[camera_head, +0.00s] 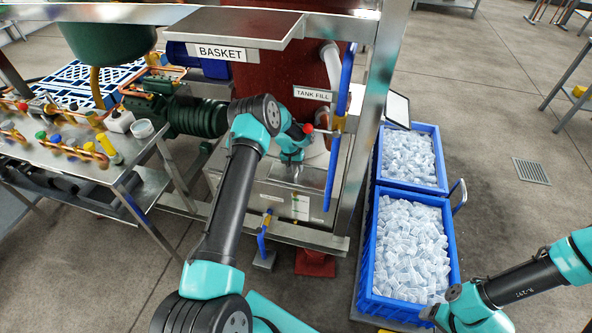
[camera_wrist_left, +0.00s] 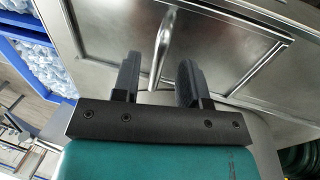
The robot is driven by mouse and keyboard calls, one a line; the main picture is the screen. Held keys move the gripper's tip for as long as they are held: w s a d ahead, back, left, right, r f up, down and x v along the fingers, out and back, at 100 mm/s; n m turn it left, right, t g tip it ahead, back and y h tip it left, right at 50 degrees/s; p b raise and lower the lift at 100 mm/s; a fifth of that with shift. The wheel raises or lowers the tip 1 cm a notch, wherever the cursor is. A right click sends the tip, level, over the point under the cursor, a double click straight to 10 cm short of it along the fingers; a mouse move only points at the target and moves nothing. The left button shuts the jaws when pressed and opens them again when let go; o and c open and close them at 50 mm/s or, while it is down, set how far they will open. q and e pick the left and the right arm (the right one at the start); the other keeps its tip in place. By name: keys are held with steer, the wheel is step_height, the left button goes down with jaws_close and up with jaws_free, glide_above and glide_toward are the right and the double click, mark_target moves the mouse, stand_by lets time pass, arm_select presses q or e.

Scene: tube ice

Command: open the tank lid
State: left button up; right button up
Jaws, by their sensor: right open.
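The tank lid (camera_head: 311,178) is a flat steel panel on top of the low steel tank under the frame. It looks shut in the left wrist view (camera_wrist_left: 225,38). A bar handle (camera_wrist_left: 163,42) stands on it. My left gripper (camera_head: 293,168) is over the lid. In the left wrist view its two dark fingers (camera_wrist_left: 157,80) are apart, and the handle shows in the gap between them, touching neither that I can see. My right gripper (camera_head: 432,316) is low at the right, by the near corner of the ice bin, far from the lid, and small in view.
Two blue bins full of clear tube ice, the near one (camera_head: 366,262) and the far one (camera_head: 378,178), stand right of the tank. A steel frame post (camera_head: 372,110) and a blue pipe (camera_head: 331,172) rise beside the lid. A cluttered bench (camera_head: 95,165) is at left.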

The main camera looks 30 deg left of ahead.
arm_select(q)
steer(key=shift+d+f, duration=0.15)
steer(key=shift+f, duration=0.65)
steer(key=shift+c, duration=0.2)
jaws_close()
